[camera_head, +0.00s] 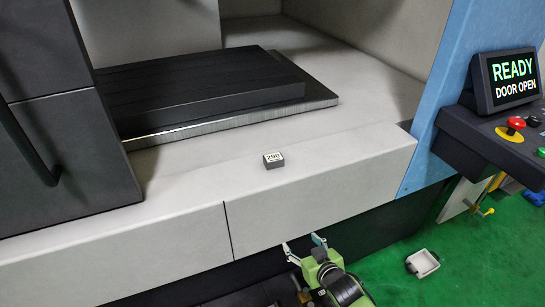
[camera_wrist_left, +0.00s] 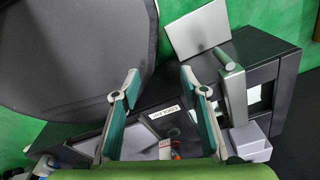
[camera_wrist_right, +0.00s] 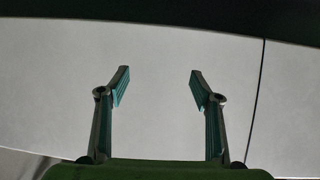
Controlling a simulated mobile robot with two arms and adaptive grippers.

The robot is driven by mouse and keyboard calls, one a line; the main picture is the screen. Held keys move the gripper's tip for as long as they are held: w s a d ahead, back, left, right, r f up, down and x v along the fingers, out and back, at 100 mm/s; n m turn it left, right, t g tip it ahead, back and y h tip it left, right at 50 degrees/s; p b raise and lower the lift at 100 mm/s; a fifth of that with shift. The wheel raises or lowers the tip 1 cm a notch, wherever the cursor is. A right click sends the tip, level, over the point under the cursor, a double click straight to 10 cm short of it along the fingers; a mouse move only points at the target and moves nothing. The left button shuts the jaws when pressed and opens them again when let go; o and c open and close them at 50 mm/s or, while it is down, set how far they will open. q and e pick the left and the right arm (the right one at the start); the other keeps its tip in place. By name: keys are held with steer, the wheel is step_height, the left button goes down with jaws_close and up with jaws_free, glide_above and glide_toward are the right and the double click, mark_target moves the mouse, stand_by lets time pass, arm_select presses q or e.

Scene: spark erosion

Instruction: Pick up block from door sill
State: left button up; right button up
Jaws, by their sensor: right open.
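The block (camera_head: 273,160) is small and dark grey with a white label reading 290. It lies on the pale door sill (camera_head: 350,157) of the machine, near the sill's front edge. My right gripper (camera_head: 303,245) is open and empty, below and in front of the sill's front face, clearly apart from the block. In the right wrist view my right gripper (camera_wrist_right: 157,82) has its fingers spread in front of a plain pale panel, and the block does not show there. My left gripper (camera_wrist_left: 160,85) shows in the left wrist view with its fingers apart and nothing held between them.
A dark slab on a metal plate (camera_head: 245,115) lies behind the block. The dark door (camera_head: 70,150) stands at left. A control panel (camera_head: 500,130) reads READY DOOR OPEN. The sill around the block is clear.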

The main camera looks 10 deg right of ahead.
steer(key=w+r, duration=0.1)
steer(key=r, duration=0.3)
steer(key=w+a+r+t, duration=0.1)
steer(key=r, duration=0.4)
steer(key=w+r+t, duration=0.1)
steer(key=r, duration=0.4)
steer(key=shift+a+y+p, duration=0.35)
steer(key=shift+a+y, duration=0.05)
steer(key=t, duration=0.2)
glide_toward(274, 158)
steer(key=shift+y, duration=0.4)
steer(key=x, duration=0.1)
steer(key=p+x, duration=0.1)
steer(key=x, duration=0.2)
steer(key=shift+w+d+f, duration=0.1)
steer(key=shift+w+f, duration=0.25)
steer(key=shift+p+x, duration=0.75)
steer(key=shift+x, duration=2.15)
steer(key=shift+d+r, duration=0.1)
steer(key=c, duration=1.4)
arm_select(q)
steer(key=r, duration=0.1)
steer(key=s+r, duration=0.1)
steer(key=r, duration=0.1)
steer(key=shift+s+d+r, duration=0.2)
steer(key=shift+d+r, duration=0.1)
arm_select(e)
steer(key=shift+w+r, duration=0.1)
steer(key=shift+r, duration=0.05)
steer(key=shift+c, duration=1.4)
